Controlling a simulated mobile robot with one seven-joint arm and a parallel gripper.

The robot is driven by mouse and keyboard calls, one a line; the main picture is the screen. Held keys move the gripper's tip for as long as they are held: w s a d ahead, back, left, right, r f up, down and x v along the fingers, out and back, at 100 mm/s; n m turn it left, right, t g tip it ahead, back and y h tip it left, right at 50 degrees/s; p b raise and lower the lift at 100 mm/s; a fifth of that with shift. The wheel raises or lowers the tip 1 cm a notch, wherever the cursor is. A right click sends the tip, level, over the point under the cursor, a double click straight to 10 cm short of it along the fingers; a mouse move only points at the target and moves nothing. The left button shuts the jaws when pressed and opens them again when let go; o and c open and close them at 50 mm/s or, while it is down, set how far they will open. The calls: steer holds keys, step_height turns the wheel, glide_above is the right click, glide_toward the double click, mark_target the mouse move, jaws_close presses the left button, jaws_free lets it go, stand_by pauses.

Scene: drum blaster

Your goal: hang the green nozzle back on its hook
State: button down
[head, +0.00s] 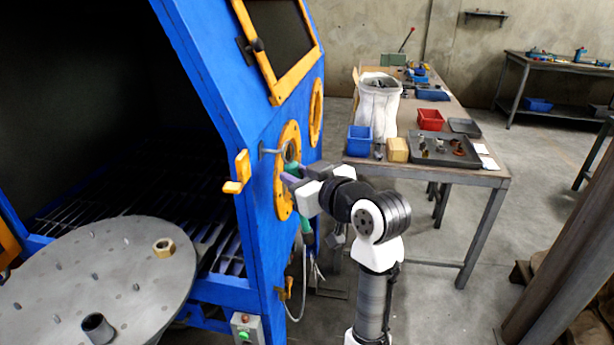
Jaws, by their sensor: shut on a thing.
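My gripper (292,181) is at the blue blaster cabinet's side, in front of an orange-rimmed round port. It is shut on the green nozzle (292,168), of which a small part shows just above the fingers. Another green piece (306,226) shows below my gripper; I cannot tell whether it belongs to the same nozzle. A grey metal hook (270,150) sticks out of the cabinet face just above and left of the nozzle. The nozzle looks close to the hook, but I cannot tell whether they touch. My fingers and wrist hide much of the nozzle.
The blue cabinet (225,95) stands open at left, with a round grey turntable (90,275) before it. A pale hose (303,275) hangs below my gripper.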

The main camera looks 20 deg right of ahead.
steer(key=shift+w+a+f, duration=0.1)
steer(key=shift+w+a, duration=0.2)
steer(key=shift+a, duration=0.15)
steer(key=shift+w+a+f+b, duration=0.3)
steer(key=shift+a+f+b, duration=0.1)
steer(key=shift+f, duration=0.05)
steer(key=c, duration=1.1)
jaws_free()
steer(key=b+v, duration=0.3)
steer(key=v, duration=1.1)
steer(key=shift+f, duration=0.1)
